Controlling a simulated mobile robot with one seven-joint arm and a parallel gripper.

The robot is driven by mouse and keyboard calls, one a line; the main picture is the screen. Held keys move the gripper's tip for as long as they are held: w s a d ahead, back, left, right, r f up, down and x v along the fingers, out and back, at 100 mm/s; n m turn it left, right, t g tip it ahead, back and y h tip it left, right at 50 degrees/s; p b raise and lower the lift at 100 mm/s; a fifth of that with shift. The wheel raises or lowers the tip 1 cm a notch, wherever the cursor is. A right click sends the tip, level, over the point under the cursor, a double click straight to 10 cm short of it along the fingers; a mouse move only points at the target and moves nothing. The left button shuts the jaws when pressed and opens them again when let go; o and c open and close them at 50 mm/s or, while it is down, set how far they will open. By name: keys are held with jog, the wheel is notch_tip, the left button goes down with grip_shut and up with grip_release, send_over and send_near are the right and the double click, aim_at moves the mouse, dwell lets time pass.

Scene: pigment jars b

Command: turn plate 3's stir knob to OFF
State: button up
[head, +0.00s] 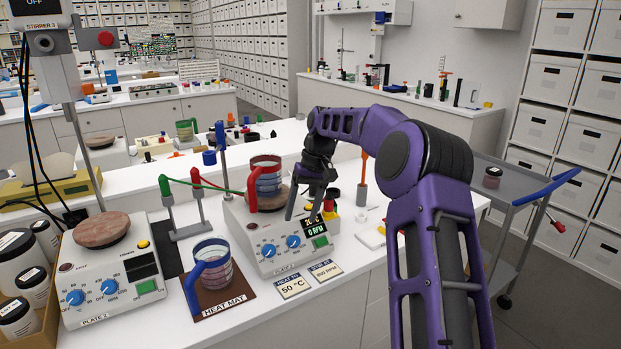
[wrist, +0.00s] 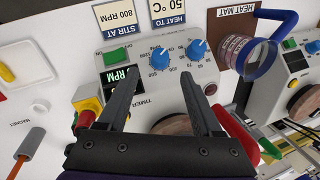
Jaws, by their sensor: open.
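Plate 3 (head: 252,262) is a white stirrer hotplate in the middle of the bench, with two blue knobs on its sloped front. Its stir knob (head: 293,241) is the right one, beside the display (head: 309,229) and a green button. In the flipped wrist view the stir knob (wrist: 160,58) is the left one; its exact setting is too small to read. My gripper (head: 302,216) is open and empty above the plate's front. In the wrist view its fingertips (wrist: 160,78) are spread either side of the stir knob's line, apart from it. The heat knob (wrist: 197,48) lies to the right.
A red-handled beaker (head: 266,180) stands on plate 3's top, close to my gripper. A blue-handled beaker (head: 213,264) sits on the heat mat (head: 222,303) to the left. Plate 2 (head: 113,292) stands farther left. Two cards, 50 °C (head: 293,286) and 800 RPM (head: 325,271), lie in front.

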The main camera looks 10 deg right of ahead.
jog(key=v, duration=1.1)
